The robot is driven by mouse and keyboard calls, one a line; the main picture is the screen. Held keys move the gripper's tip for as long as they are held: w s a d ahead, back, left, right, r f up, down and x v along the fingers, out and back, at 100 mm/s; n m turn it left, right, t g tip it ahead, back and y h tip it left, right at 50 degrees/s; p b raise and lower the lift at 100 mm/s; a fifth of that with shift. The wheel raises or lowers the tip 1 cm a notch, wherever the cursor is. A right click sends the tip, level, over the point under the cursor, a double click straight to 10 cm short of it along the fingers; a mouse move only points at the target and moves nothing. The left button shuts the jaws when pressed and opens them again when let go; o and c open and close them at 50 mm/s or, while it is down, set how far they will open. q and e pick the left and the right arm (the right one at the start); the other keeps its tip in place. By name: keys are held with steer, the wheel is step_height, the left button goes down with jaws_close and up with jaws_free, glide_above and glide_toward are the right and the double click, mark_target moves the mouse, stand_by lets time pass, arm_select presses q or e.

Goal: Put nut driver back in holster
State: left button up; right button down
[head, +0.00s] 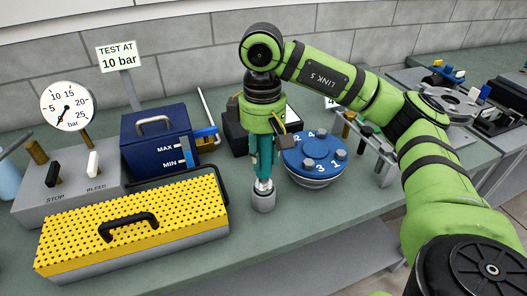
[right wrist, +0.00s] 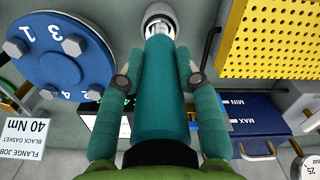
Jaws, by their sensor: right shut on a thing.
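My right gripper (head: 264,160) is shut on a teal, round-bodied tool, which I take to be the nut driver (right wrist: 160,85). In the right wrist view the two teal fingers of the gripper (right wrist: 157,78) lie on either side of its body. The driver is upright, with a silver lower end and a grey cylinder (head: 264,200) at the bottom. I cannot tell whether that cylinder is its socket or a cup, nor whether it touches the bench. A rack (head: 385,152) with upright tools stands to the right; I cannot tell if it is the holster. My left gripper is not in view.
A blue bolted flange (head: 313,152) is close on the right. A yellow perforated toolbox (head: 135,228) with a black handle is on the left. Behind it are a blue box (head: 158,143) and a pressure gauge (head: 67,106). The bench front (head: 300,225) is clear.

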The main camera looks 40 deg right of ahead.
steer(key=shift+f+b, duration=1.1)
steer(key=shift+f, duration=0.1)
steer(key=c, duration=0.8)
jaws_free()
step_height(320, 180, up, 12)
steer(key=shift+w+r, duration=0.1)
steer(key=shift+w, duration=0.05)
